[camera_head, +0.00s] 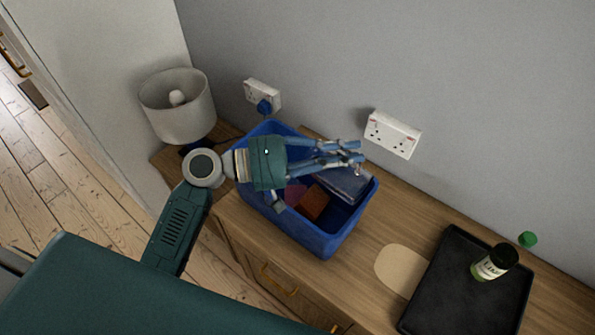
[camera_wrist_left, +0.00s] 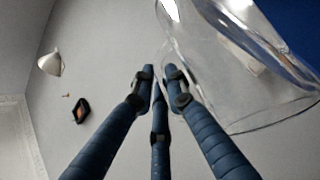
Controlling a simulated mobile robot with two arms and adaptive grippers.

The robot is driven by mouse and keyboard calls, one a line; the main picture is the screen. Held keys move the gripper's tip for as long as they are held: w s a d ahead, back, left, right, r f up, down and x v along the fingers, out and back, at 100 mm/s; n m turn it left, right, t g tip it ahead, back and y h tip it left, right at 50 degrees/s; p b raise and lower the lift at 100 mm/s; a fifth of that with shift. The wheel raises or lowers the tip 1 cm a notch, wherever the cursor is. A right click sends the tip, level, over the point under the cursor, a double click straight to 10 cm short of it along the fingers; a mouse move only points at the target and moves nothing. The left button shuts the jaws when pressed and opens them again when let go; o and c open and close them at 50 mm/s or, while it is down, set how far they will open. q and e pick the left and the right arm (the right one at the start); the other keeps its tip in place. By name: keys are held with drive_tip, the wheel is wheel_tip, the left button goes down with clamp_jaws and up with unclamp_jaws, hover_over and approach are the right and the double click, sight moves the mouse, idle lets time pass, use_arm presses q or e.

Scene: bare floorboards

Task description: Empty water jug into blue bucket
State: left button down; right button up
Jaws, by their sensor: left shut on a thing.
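The blue bucket (camera_head: 325,243) is an open rectangular tub on the wooden cabinet, against the wall. My left gripper (camera_head: 354,152) is over the bucket, its blue fingers pointing right, shut on the clear water jug. In the left wrist view the see-through jug (camera_wrist_left: 235,70) fills the upper right, at the fingertips (camera_wrist_left: 160,78), and looks tilted. In the head view a glassy patch of the jug (camera_head: 345,184) seems to show below the fingers, over the bucket's right part. I cannot make out water in it. My right gripper is out of view.
A reddish-brown block (camera_head: 312,203) lies inside the bucket. A lamp (camera_head: 178,105) stands to the left. A black tray (camera_head: 455,303) with a labelled jar (camera_head: 494,262) is at right, near a green thing (camera_head: 528,239). A tan round mat (camera_head: 400,269) lies between bucket and tray.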

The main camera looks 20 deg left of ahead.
use_arm(q)
drive_tip(key=shift+w+a+f, duration=0.1)
drive_tip(key=shift+a, duration=0.2)
drive_tip(key=shift+w+a+f+n+h+b, duration=0.1)
drive_tip(key=shift+a+f+n+h+b, duration=0.2)
drive_tip(key=shift+b, duration=0.4)
drive_tip(key=shift+w+a+r+n+t+h+b, duration=0.25)
drive_tip(key=shift+a+r+n+t+h+b, duration=0.3)
drive_tip(key=shift+a+b, duration=0.35)
drive_tip(key=shift+w+a+r+n+t+h+b, duration=0.2)
drive_tip(key=shift+a+r+n+t+h+b, duration=0.3)
drive_tip(key=shift+b, duration=0.6)
idle(0.5)
drive_tip(key=shift+a+r+n+b, duration=0.1)
drive_tip(key=shift+a+n+b, duration=0.3)
drive_tip(key=shift+a, duration=0.1)
